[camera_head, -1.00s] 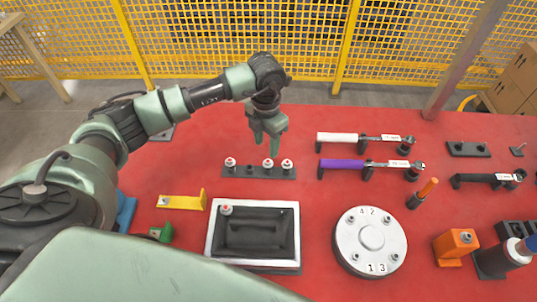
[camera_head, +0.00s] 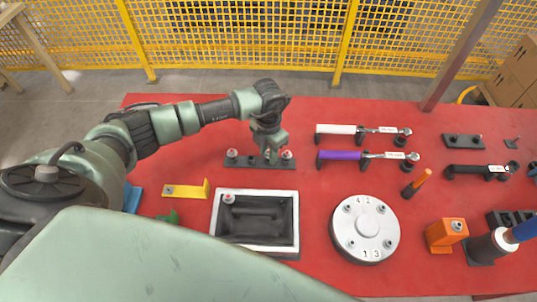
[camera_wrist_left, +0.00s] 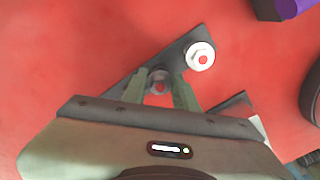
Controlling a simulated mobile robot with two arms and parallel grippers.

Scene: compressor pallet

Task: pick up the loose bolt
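A dark bolt rack (camera_head: 246,162) stands near the back of the red table and holds white-and-red-topped bolts. One bolt (camera_head: 232,154) is at its left and another (camera_head: 288,155) at its right; this right one also shows in the left wrist view (camera_wrist_left: 201,57). My left gripper (camera_head: 267,156) is down at the rack, its fingers on either side of a bolt (camera_wrist_left: 159,84) between those two. The fingers look apart; contact is not clear. Another red-topped bolt (camera_head: 229,198) sits at the back-left corner of the tray. Which bolt is loose cannot be told. My right gripper is out of view.
The black tray with a white rim (camera_head: 297,222) lies in front of the rack. A round numbered plate (camera_head: 366,228) is right of it. White-handled (camera_head: 337,129) and purple-handled (camera_head: 338,155) wrenches lie right of the gripper. A yellow bracket (camera_head: 184,190) stands left.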

